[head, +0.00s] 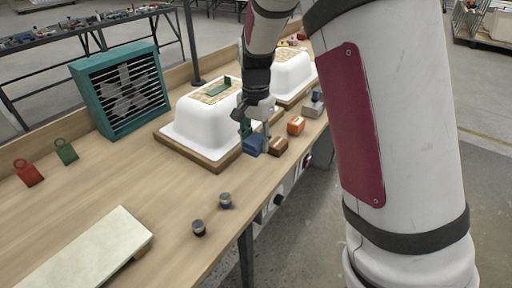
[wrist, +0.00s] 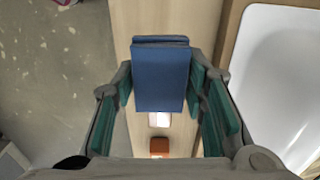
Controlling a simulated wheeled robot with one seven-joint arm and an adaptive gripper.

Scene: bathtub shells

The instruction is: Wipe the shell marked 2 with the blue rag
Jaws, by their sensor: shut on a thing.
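My gripper (head: 256,132) is at the front right side of the near white shell. It is shut on the blue rag (head: 253,145), a folded block shape. In the wrist view the rag (wrist: 160,78) sits between the teal finger pads. The near white shell (head: 196,124) lies upturned on a wooden board, with a green piece on its top. A second white shell (head: 290,72) stands behind it, partly hidden by my arm. I can read no number on either shell. The rag is beside the near shell; whether it touches the bench is unclear.
A brown block (head: 278,146), an orange block (head: 296,125) and a grey block (head: 313,106) stand along the bench's front edge. A teal fan box (head: 120,90), red and green tags, two dark knobs and a pale slab (head: 85,250) lie left. The bench between them is clear.

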